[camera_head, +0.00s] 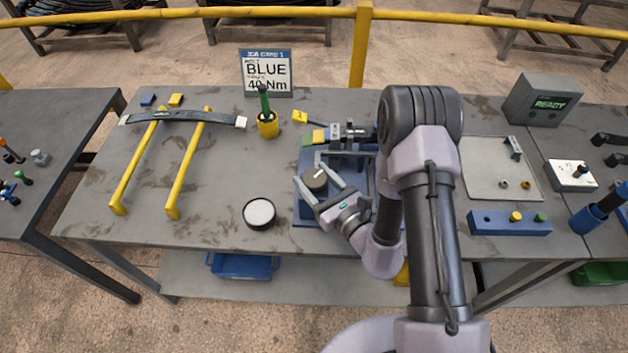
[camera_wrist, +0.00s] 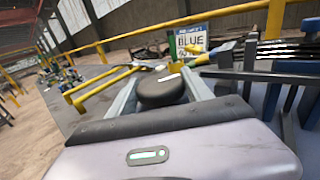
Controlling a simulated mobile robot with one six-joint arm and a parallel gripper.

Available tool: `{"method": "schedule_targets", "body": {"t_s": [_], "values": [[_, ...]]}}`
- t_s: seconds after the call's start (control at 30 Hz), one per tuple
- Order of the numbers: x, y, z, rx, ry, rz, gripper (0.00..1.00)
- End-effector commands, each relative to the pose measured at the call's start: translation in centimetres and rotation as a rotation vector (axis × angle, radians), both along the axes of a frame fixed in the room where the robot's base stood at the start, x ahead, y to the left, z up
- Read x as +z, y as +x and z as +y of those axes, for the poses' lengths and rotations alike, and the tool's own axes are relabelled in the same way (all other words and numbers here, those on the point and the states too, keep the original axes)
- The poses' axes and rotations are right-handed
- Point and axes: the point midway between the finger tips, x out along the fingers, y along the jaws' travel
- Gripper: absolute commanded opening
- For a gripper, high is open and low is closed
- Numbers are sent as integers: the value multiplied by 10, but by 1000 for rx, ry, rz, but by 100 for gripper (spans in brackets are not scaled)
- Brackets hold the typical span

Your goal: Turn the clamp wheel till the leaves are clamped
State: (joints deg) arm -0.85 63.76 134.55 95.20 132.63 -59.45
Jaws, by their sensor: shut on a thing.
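The clamp wheel (camera_head: 316,180) is a dark round knob with a pale mark on top, at the left side of the blue clamp fixture (camera_head: 309,212). My gripper (camera_head: 318,182) is shut on the wheel, with one finger on each side of it. In the wrist view the dark wheel (camera_wrist: 161,91) sits between my two grey fingers (camera_wrist: 161,92). The dark leaves (camera_wrist: 290,50) show at the upper right of the wrist view, beside grey frame bars. My arm hides the right part of the fixture in the head view. I cannot tell whether the leaves are clamped tight.
A sign reading BLUE (camera_head: 267,72) stands at the back. A yellow cup with a green-handled tool (camera_head: 267,124) and a white-topped round tin (camera_head: 259,214) are left of the fixture. A curved leaf (camera_head: 185,117) rests on yellow rails (camera_head: 187,165). A grey tray (camera_head: 480,180) lies right of my arm.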

Motion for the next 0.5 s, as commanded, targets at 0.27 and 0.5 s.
{"method": "schedule_targets", "body": {"t_s": [0.27, 0.5], "values": [[-1, 0, 1, -65, 1, 0, 18], [0, 0, 0, -77, 1, 0, 18]]}}
